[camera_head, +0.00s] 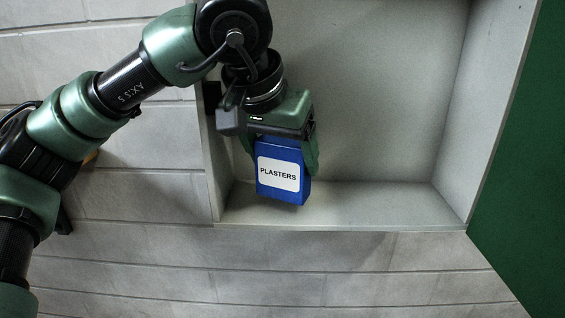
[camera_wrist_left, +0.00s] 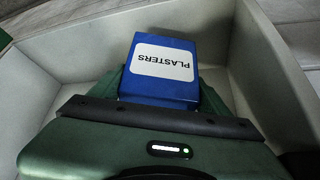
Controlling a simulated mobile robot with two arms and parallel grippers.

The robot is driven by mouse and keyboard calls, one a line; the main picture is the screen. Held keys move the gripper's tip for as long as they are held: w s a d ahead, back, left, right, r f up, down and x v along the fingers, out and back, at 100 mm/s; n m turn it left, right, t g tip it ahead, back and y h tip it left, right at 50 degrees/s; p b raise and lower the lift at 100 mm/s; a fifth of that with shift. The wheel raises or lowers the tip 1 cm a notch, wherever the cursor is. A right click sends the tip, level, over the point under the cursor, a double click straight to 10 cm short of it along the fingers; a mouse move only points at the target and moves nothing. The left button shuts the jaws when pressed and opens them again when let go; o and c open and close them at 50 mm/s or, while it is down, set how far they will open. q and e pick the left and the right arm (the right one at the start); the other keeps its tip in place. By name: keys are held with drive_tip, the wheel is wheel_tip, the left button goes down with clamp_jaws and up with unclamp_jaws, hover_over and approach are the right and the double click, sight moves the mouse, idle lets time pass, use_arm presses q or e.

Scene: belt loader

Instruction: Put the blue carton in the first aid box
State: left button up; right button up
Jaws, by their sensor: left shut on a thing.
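The blue carton (camera_head: 281,195), with a white label reading PLASTERS, is between the fingers of my left gripper (camera_head: 283,160). My left gripper is shut on it. The carton is upright at the left front of the open, pale grey first aid box (camera_head: 350,226), just above or touching its bottom shelf; I cannot tell which. In the left wrist view the carton (camera_wrist_left: 160,65) sticks out beyond my gripper, with the walls of the box (camera_wrist_left: 275,70) around it. My right gripper is not in view.
The first aid box is on a grey block wall (camera_head: 290,275). A green panel (camera_head: 530,180), likely its open door, stands at the right. The middle and right of the box's bottom are clear.

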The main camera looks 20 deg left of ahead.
use_arm(q)
drive_tip(key=shift+f, duration=0.7)
drive_tip(key=shift+w+a+f, duration=0.1)
drive_tip(key=shift+w+f, duration=0.15)
drive_tip(key=shift+s+f, duration=0.1)
drive_tip(key=shift+f, duration=0.05)
drive_tip(key=o, duration=1.1)
drive_tip(key=v, duration=1.2)
drive_tip(key=shift+r, duration=0.2)
